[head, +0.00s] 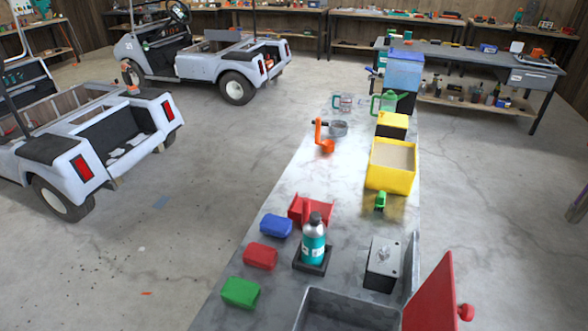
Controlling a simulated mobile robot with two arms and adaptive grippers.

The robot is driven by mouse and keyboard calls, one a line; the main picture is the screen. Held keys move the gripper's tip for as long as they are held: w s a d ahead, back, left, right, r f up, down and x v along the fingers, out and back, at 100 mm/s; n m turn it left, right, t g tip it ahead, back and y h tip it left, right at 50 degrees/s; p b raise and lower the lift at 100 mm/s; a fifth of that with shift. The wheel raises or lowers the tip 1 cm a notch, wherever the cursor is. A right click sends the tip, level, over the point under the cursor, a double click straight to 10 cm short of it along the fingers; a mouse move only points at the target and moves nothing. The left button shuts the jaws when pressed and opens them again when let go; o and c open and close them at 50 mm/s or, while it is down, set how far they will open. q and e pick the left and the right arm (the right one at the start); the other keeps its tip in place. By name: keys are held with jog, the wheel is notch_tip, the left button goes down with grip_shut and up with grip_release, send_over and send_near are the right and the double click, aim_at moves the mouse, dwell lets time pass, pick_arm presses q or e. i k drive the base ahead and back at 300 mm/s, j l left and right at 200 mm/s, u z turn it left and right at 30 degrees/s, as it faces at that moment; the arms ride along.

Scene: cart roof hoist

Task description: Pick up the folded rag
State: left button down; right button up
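Three small rounded bundles lie along the left edge of the long grey bench (290,208): a blue one (276,225), a red one (261,256) and a green one (240,292). They look like folded cloth, but I cannot tell for sure which is the folded rag. They lie apart from each other, with bare bench between them. Neither of my grippers is in view.
A teal bottle (313,240) stands on a dark tray right of the bundles, before a red holder (298,209). A grey open bin (345,310), a metal box (383,265) and a red panel (432,298) are at the near right. Left floor is clear near the bench.

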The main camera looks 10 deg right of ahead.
aim_at(243, 293)
jog(key=k+l, duration=0.15)
jog(key=l, duration=0.2)
jog(key=k+l, duration=0.1)
jog(key=l, duration=0.25)
jog(key=k+l, duration=0.15)
jog(key=l, duration=0.2)
jog(key=k+l, duration=0.15)
jog(key=l, duration=0.2)
jog(key=k, duration=0.15)
